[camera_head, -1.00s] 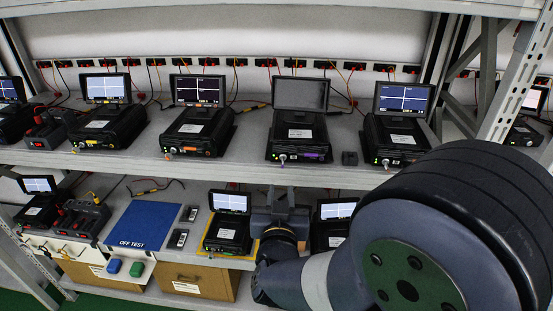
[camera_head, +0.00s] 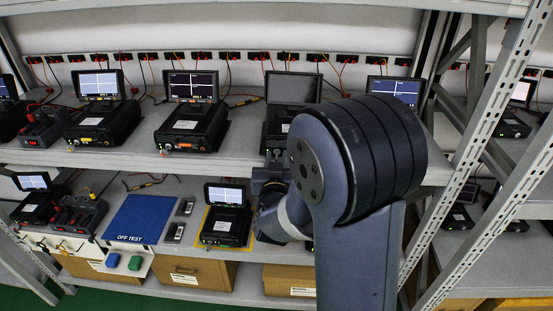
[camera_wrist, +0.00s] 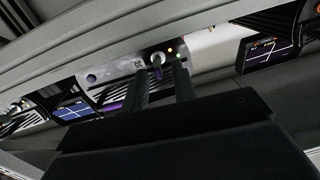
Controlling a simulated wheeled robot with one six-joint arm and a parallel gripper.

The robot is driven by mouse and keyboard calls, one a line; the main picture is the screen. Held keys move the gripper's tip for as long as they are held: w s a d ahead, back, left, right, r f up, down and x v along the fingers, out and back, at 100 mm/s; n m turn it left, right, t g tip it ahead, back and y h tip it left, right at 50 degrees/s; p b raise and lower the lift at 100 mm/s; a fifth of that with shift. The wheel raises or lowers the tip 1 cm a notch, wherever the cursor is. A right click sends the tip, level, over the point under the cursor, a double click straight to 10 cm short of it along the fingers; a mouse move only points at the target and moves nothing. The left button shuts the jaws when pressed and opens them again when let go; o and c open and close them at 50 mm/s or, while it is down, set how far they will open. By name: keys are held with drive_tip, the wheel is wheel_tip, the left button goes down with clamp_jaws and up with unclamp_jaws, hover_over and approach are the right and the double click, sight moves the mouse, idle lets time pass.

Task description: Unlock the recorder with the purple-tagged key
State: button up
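A recorder with a dark, blank screen (camera_head: 293,88) stands on the upper shelf. My arm hides most of its front in the head view. A purple patch (camera_wrist: 112,106) shows below the panel. My gripper (camera_wrist: 160,82) points at the panel with its two fingers apart, and the key-like piece lies just beyond and between the fingertips. I cannot tell whether they touch it. The gripper (camera_head: 272,165) is partly hidden in the head view.
Recorders with lit screens stand left (camera_head: 192,122) and right (camera_head: 395,90) on the upper shelf. Below are another recorder (camera_head: 226,224) on a yellow-edged mat and a blue OFF TEST mat (camera_head: 142,217). A perforated rack post (camera_head: 490,130) stands to the right. The upper shelf's front edge is close to my gripper.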

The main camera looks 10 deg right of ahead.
clamp_jaws()
drive_tip(key=shift+f+b, duration=0.1)
drive_tip(key=shift+b, duration=0.25)
drive_tip(key=m+b, duration=0.2)
drive_tip(key=b, duration=0.1)
drive_tip(key=m+b, duration=0.2)
drive_tip(key=b, duration=0.1)
drive_tip(key=shift+d+f+b, duration=0.15)
drive_tip(key=shift+f+b, duration=0.05)
drive_tip(key=shift+b, duration=0.1)
drive_tip(key=m+b, duration=0.2)
drive_tip(key=b, duration=0.1)
drive_tip(key=shift+s+d+r+m+b, duration=0.1)
drive_tip(key=shift+r+m+b, duration=0.05)
drive_tip(key=shift+m+b, duration=1.05)
